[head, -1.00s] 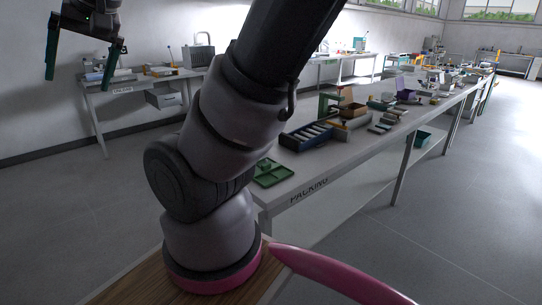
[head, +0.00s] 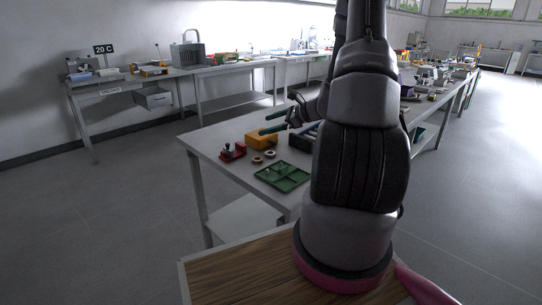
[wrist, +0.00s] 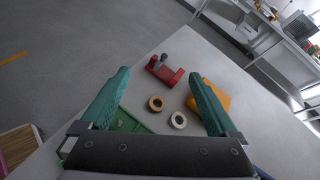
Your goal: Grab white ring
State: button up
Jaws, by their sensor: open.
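A white ring (wrist: 179,120) lies flat on the table in the wrist view, between my gripper's fingers and nearer its palm. A brown ring (wrist: 155,103) lies beside it, up and to the left. In the head view both rings are small; the right one (head: 270,154) appears to be the white ring. My gripper (wrist: 159,75) is open and empty, with green fingers spread wide. In the head view my gripper (head: 273,123) is above the table, near the yellow box; my arm hides part of the table.
A red device (wrist: 165,71) stands beyond the rings. A yellow box (wrist: 208,94) is by the right finger. A green tray (head: 283,174) lies near the table's front edge. A dark blue bin (head: 301,137) is partly hidden by my arm. The grey table (head: 212,148) is bare at its left corner.

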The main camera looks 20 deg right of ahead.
jog(key=d+f+m+t+h, duration=0.1)
jog(key=d+f+m, duration=0.1)
jog(key=d+f, duration=0.1)
jog(key=d+f+m+t+h, duration=0.1)
jog(key=d+f+m, duration=0.2)
jog(key=f, duration=0.3)
jog(key=d+f+m+t+h, duration=0.1)
jog(key=d+f+m, duration=0.1)
jog(key=d+f, duration=0.2)
jog(key=shift+f+m+h, duration=0.3)
jog(key=shift+m+h, duration=0.1)
send_near(268, 153)
jog(key=shift+x, duration=2.85)
jog(key=shift+f, duration=0.1)
jog(key=c, duration=1.4)
jog(key=shift+c, duration=0.2)
